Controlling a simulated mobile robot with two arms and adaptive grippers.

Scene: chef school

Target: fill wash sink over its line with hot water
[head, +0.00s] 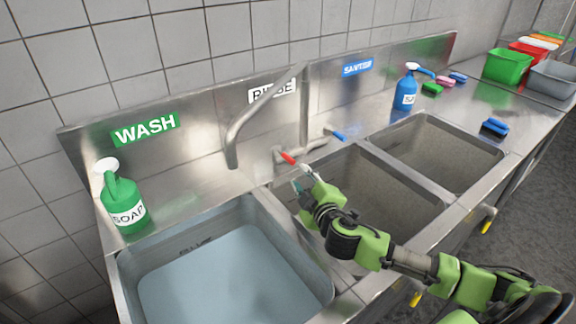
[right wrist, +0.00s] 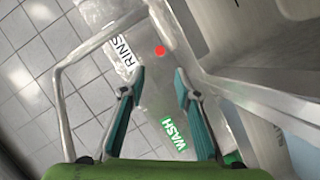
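The wash sink (head: 125,270) is at lower left in the head view, with bluish, still water (head: 235,280) in it. A dark line mark (head: 195,245) on its back wall shows just above the water's edge. The faucet spout (head: 232,150) points down near the sink's back right corner; I see no stream from it. The red hot handle (head: 288,158) and blue handle (head: 339,136) stick out from the faucet base. My right gripper (head: 303,182) is open and empty, close to the red handle. In the right wrist view the red tip (right wrist: 160,51) shows just beyond the open fingertips (right wrist: 160,72).
A green soap bottle (head: 123,200) stands on the left ledge. The rinse basin (head: 380,190) and sanitize basin (head: 440,150) lie to the right. A blue spray bottle (head: 405,95), sponges (head: 445,82) and bins (head: 507,66) stand farther right. The faucet pipe (head: 304,110) rises behind my gripper.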

